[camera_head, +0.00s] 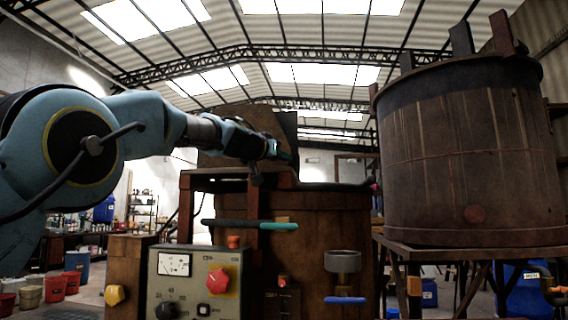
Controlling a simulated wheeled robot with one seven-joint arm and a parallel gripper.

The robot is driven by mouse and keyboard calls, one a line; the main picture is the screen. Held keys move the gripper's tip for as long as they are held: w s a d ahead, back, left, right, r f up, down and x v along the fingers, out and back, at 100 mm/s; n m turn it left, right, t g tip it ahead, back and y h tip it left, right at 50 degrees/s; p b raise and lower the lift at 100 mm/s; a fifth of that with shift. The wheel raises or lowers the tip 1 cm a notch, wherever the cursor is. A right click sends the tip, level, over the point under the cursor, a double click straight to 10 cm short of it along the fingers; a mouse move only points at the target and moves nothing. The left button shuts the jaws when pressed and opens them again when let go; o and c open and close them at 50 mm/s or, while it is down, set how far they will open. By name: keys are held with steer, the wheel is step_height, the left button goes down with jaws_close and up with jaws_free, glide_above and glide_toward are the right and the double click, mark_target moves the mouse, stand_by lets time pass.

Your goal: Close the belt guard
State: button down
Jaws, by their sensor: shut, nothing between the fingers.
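What looks like the belt guard (238,122), a brown panel with a dark side, stands raised above the top of the middle wooden vat (320,215). My arm reaches in from the left, and my gripper (288,157) is in front of the panel's lower part, above the frame on the vat. The gripper is small and dark here; it is shut with nothing in it. Whether it touches the panel cannot be told. My arm and gripper hide part of the panel's lower edge and any hinge.
A control box (198,285) with a gauge and red knob stands in front of the vat. A teal-tipped lever (280,226) sticks out above it. A large wooden vat (460,150) on a stand (470,254) blocks the right. Buckets (76,262) stand at left.

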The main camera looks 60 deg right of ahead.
steer(key=shift+s+a+f+b, duration=0.15)
steer(key=shift+s+a+b, duration=0.1)
steer(key=shift+a+b, duration=0.4)
steer(key=shift+s+a+f, duration=0.1)
steer(key=shift+a+f, duration=0.05)
steer(key=shift+a, duration=0.3)
steer(key=s+a+b, duration=0.3)
steer(key=a+b, duration=0.1)
steer(key=a, duration=0.3)
steer(key=shift+a+r, duration=0.15)
steer(key=shift+r, duration=0.05)
steer(key=shift+w, duration=0.1)
